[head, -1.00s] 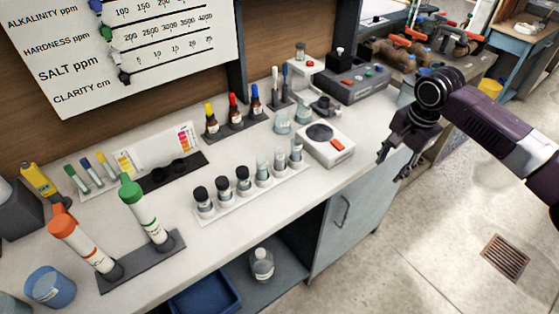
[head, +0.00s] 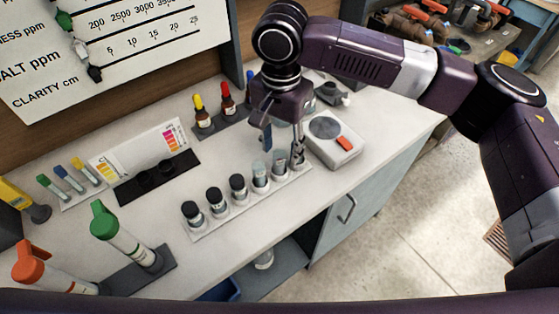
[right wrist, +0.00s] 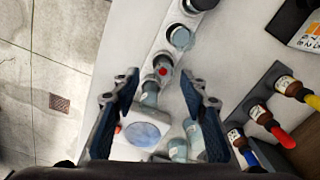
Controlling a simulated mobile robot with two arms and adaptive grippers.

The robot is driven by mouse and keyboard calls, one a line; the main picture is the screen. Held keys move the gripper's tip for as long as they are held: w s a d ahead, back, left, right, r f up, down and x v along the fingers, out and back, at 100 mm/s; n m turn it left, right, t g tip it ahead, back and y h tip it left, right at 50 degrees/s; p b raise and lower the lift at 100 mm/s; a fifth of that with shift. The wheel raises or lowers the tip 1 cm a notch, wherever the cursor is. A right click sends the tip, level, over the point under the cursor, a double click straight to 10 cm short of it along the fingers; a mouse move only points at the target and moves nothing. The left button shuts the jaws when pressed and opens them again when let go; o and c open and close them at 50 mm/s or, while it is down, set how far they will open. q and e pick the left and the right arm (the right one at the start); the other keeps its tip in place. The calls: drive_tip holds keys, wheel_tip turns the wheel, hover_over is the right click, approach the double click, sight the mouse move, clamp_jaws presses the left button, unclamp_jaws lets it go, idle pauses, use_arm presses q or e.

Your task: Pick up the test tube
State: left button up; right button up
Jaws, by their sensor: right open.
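Small clear tubes (head: 260,175) stand upright at the right end of a white strip rack (head: 215,224), in line with black-capped vials (head: 215,198). I cannot tell for certain which one is the test tube. My right gripper (head: 283,148) is above this end of the rack, pointing down, and partly hides the last tube. In the right wrist view, my right gripper (right wrist: 160,80) is open with nothing held. A tube with a red spot on top (right wrist: 162,67) shows between its fingertips, with a clear tube (right wrist: 180,38) farther up. My left gripper is out of view.
A white scale (head: 330,150) stands right of the rack. Dropper bottles (right wrist: 265,117) and clear jars (right wrist: 178,150) are close to the gripper. Large green-capped (head: 115,235) and orange-capped (head: 45,270) tubes lean at the left. The counter's front edge is nearby.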

sight(279, 165)
drive_tip(key=f, duration=0.3)
drive_tip(key=shift+w+a+p, duration=0.2)
drive_tip(key=shift+p, duration=0.2)
drive_tip(key=shift+w+f, duration=0.15)
drive_tip(key=shift+f, duration=0.7)
drive_tip(key=c, duration=0.8)
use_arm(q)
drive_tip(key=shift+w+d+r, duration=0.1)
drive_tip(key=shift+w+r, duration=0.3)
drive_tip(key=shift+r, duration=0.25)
use_arm(e)
drive_tip(key=shift+c, duration=1.1)
